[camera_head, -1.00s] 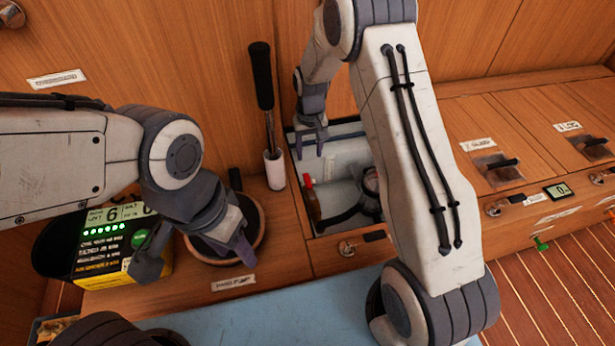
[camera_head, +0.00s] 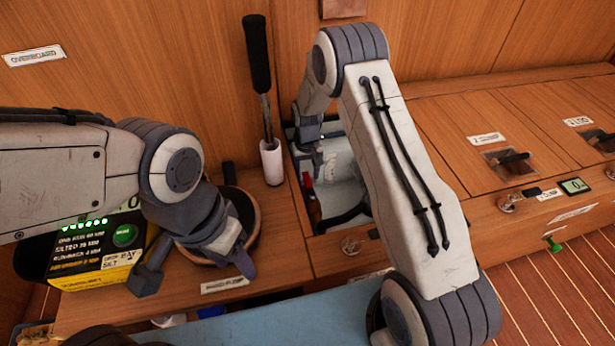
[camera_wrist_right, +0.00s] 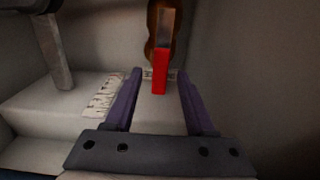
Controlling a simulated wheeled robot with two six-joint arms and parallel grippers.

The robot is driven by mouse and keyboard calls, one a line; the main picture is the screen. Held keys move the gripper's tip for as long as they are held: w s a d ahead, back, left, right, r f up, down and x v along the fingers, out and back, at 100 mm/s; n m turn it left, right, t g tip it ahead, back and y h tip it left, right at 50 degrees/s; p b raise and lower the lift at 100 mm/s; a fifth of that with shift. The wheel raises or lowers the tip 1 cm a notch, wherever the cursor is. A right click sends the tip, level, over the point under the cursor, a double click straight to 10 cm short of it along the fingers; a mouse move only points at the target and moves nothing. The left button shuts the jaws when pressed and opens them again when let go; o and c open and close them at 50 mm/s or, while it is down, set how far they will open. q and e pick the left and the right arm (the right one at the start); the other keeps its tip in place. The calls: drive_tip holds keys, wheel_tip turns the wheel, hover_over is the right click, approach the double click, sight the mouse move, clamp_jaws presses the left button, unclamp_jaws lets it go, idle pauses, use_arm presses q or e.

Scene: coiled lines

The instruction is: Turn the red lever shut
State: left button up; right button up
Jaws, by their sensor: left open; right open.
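The red lever (camera_head: 307,180) shows small in the head view, inside the open recess in the wooden counter. In the right wrist view the lever (camera_wrist_right: 160,75) stands upright in front of a brassy fitting (camera_wrist_right: 163,30). My right gripper (camera_wrist_right: 161,80) is open, with one purple finger on each side of the lever's lower part in that view; contact cannot be told. In the head view my right gripper (camera_head: 309,163) reaches down into the recess, just above the lever. My left gripper (camera_head: 197,270) is open and empty beside a round dark-topped fitting.
A black-handled rod (camera_head: 257,55) stands in a white holder (camera_head: 271,162) left of the recess. A yellow-black box (camera_head: 95,250) with green lights sits at left. Pale walls (camera_wrist_right: 245,75) enclose the right gripper. Latched wooden panels (camera_head: 445,135) lie to the right.

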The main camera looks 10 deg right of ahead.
clamp_jaws()
idle(1.5)
